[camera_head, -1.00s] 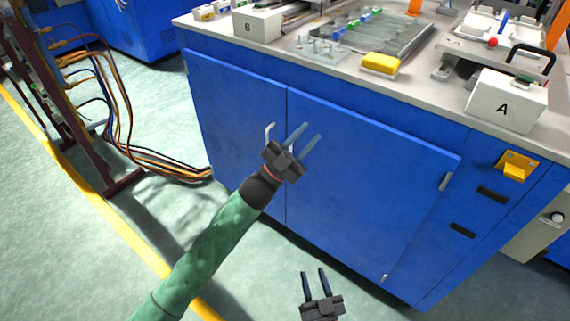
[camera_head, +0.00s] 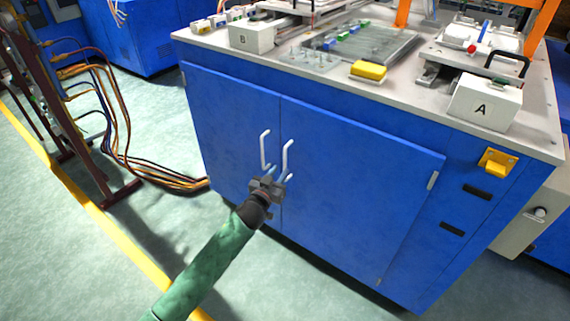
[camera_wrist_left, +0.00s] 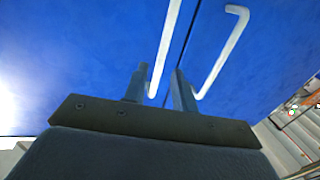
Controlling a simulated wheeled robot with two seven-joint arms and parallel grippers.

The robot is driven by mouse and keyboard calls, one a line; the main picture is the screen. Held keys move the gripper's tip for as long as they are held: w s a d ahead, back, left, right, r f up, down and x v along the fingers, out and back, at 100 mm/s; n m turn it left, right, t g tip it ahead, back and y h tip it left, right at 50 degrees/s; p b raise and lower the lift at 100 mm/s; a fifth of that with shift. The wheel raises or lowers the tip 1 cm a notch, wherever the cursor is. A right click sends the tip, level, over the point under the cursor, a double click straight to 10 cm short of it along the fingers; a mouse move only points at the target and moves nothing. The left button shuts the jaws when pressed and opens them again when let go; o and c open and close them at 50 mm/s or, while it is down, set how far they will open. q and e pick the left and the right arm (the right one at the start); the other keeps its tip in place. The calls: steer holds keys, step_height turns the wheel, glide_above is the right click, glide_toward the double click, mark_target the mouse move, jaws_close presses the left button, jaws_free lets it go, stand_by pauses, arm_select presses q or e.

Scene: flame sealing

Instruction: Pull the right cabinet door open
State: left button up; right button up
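The right cabinet door (camera_head: 350,190) is blue and looks shut. Its pale bar handle (camera_head: 286,158) stands near the seam, beside the left door's handle (camera_head: 264,150). My left gripper (camera_head: 279,176) is at the lower end of the right handle. In the left wrist view its two fingers (camera_wrist_left: 161,84) are apart, with one pale handle (camera_wrist_left: 166,45) running between them and a gap showing. I take this as the right door's handle. The other handle (camera_wrist_left: 222,55) lies outside the fingers. Contact cannot be told. My right gripper is not in view.
The left cabinet door (camera_head: 228,115) also looks shut. The worktop (camera_head: 420,100) above carries white box A (camera_head: 484,104), white box B (camera_head: 251,37) and a yellow block (camera_head: 368,71). A cable rack (camera_head: 85,130) stands at left. The floor (camera_head: 100,250) in front is clear.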

mark_target(285, 163)
arm_select(q)
steer(key=shift+x, duration=2.8)
jaws_close()
